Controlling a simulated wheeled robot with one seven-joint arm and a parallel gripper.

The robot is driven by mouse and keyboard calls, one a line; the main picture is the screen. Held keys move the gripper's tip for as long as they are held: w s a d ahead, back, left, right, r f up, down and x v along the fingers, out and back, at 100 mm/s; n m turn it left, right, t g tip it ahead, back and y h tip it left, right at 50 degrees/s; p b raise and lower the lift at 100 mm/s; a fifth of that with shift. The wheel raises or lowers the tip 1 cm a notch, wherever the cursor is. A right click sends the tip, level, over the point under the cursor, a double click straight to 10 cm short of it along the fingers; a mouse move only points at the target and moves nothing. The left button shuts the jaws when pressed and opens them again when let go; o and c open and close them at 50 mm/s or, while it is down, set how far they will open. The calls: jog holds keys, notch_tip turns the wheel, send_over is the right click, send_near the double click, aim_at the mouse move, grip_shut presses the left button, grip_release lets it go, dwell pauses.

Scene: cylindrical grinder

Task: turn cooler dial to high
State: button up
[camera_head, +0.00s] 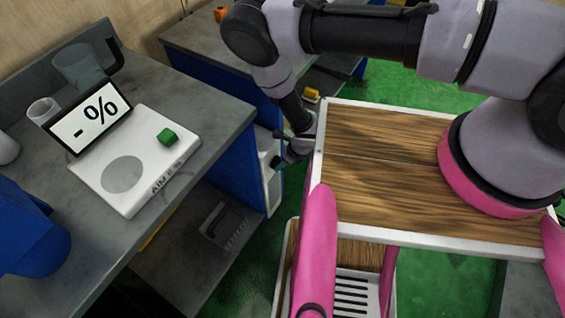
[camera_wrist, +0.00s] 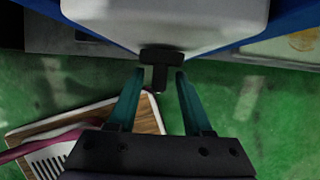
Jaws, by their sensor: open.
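In the wrist view, a black dial (camera_wrist: 160,70) sticks out from the white cooler (camera_wrist: 170,20). My gripper (camera_wrist: 160,84) is open, with one teal finger on each side of the dial's protruding part. Small gaps seem to show between the fingers and the dial. In the head view, my gripper (camera_head: 276,147) is at the white cooler panel (camera_head: 271,188) on the blue bench's side. The dial's setting marks cannot be made out in either view.
My wooden-topped base is close by on the right. Green floor (camera_wrist: 255,110) lies below the gripper.

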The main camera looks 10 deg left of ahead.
jog(key=shift+c, duration=0.3)
grip_shut()
jog(key=shift+w+g, duration=0.15)
jog(key=shift+g, duration=0.15)
jog(key=shift+w+d+f+m+g+y, duration=0.1)
jog(key=shift+w+f+m+g+y, duration=0.3)
jog(key=shift+g+y, duration=1)
jog(key=shift+w+d+f+m+g+y, duration=0.15)
jog(key=shift+m+g+y, duration=0.5)
jog(key=shift+g, duration=1.5)
jog(key=shift+w+d+f+m+g+y, duration=0.15)
jog(key=shift+m+g+y, duration=0.6)
jog(key=shift+g, duration=1)
jog(key=shift+a+y, duration=0.1)
jog(key=shift+y, duration=0.2)
jog(key=shift+o, duration=0.3)
grip_release()
